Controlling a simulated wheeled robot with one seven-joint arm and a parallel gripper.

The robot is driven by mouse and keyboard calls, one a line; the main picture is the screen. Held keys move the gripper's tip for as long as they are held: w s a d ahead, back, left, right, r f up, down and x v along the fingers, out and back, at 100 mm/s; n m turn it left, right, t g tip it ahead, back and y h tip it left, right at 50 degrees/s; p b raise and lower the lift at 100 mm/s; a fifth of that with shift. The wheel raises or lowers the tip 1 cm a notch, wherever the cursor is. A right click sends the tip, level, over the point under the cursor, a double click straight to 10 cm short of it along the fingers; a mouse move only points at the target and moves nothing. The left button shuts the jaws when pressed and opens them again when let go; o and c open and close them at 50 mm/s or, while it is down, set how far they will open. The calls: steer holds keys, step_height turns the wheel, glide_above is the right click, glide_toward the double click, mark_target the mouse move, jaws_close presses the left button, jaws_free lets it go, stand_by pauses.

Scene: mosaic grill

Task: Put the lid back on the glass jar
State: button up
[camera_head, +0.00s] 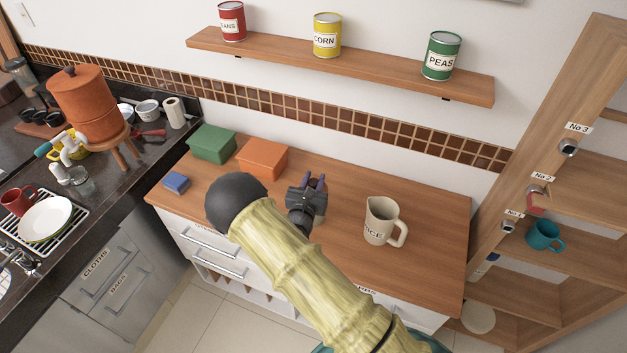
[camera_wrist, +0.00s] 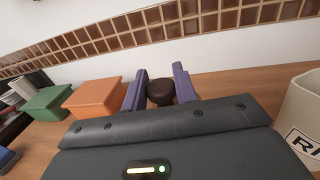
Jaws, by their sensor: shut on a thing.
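My gripper (camera_head: 314,185) is over the wooden counter, left of the beige pitcher. In the wrist view its two purple fingers (camera_wrist: 160,82) are closed around a dark brown round knob (camera_wrist: 161,93), which looks like a lid's knob. The rest of that piece is hidden behind the gripper body, so I cannot tell whether it rests on anything. I cannot make out the glass jar for certain in either view. A small clear glass vessel (camera_head: 82,184) stands on the dark counter at left.
The beige pitcher (camera_head: 380,221) stands right of my gripper and also shows in the wrist view (camera_wrist: 302,115). A green box (camera_head: 212,143), an orange box (camera_head: 262,158) and a small blue box (camera_head: 176,182) stand left. A shelf (camera_head: 385,70) with cans hangs above.

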steer(key=shift+f+b, duration=0.4)
steer(key=shift+f, duration=0.2)
steer(key=o, duration=1)
steer(key=shift+s, duration=0.1)
steer(key=b+v, duration=0.5)
steer(key=v, duration=1.2)
steer(key=shift+s+r, duration=0.15)
